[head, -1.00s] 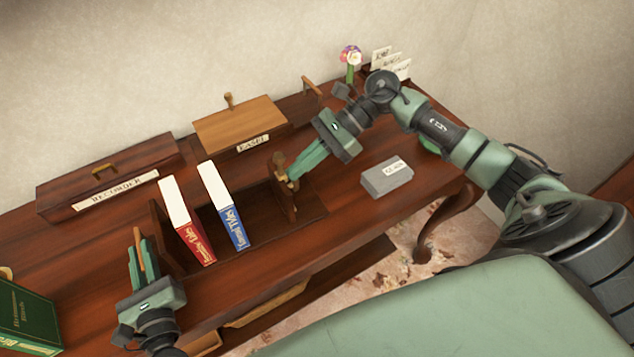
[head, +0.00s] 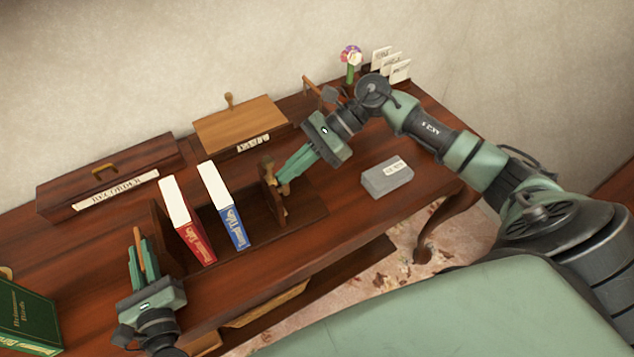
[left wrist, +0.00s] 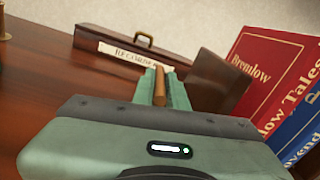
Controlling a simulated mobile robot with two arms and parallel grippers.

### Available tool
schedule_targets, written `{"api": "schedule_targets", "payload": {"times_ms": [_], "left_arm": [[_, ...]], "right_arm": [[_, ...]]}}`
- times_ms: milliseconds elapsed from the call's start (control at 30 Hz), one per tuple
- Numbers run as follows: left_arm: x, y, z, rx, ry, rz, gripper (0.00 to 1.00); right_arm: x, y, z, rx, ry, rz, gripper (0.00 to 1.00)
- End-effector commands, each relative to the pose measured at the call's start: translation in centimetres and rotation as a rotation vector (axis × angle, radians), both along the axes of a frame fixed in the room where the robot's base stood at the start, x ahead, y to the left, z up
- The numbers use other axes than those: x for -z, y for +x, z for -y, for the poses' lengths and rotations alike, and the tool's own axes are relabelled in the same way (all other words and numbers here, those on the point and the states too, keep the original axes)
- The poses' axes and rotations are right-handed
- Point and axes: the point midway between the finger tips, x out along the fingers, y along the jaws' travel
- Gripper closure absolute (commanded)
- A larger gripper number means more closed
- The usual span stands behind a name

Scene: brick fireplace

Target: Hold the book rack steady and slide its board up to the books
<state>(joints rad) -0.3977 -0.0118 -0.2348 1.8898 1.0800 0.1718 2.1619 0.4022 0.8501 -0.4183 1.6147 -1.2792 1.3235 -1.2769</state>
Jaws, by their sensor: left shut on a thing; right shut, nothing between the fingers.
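The dark wooden book rack (head: 306,212) lies on the desk with a fixed end panel (head: 160,222) at left. A red book (head: 198,240) and a blue book (head: 235,228) stand in it with a gap between them. The sliding board (head: 276,203), with a wooden knob on top, stands right of the blue book, apart from it. My left gripper (head: 138,238) is shut on the rack's wooden handle (left wrist: 159,86), beside the end panel. My right gripper (head: 281,180) is shut and empty, its fingertips at the board's right side, seemingly touching it.
A recorder case (head: 105,178) and a wooden easel box (head: 240,122) lie behind the rack. A grey box (head: 388,178) sits right of it, near my right arm. A green book (head: 25,315) is at front left. A flower (head: 351,60) and card holder stand at the far right.

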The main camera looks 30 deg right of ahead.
Motion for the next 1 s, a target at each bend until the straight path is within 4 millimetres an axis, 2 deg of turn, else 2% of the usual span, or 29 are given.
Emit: {"api": "schedule_targets", "payload": {"times_ms": [1000], "left_arm": [[-0.1,0.0,0.3,0.006,-0.002,0.001,1.0]], "right_arm": [[0.0,0.2,-4.1,-0.004,0.004,0.0,1.0]]}}
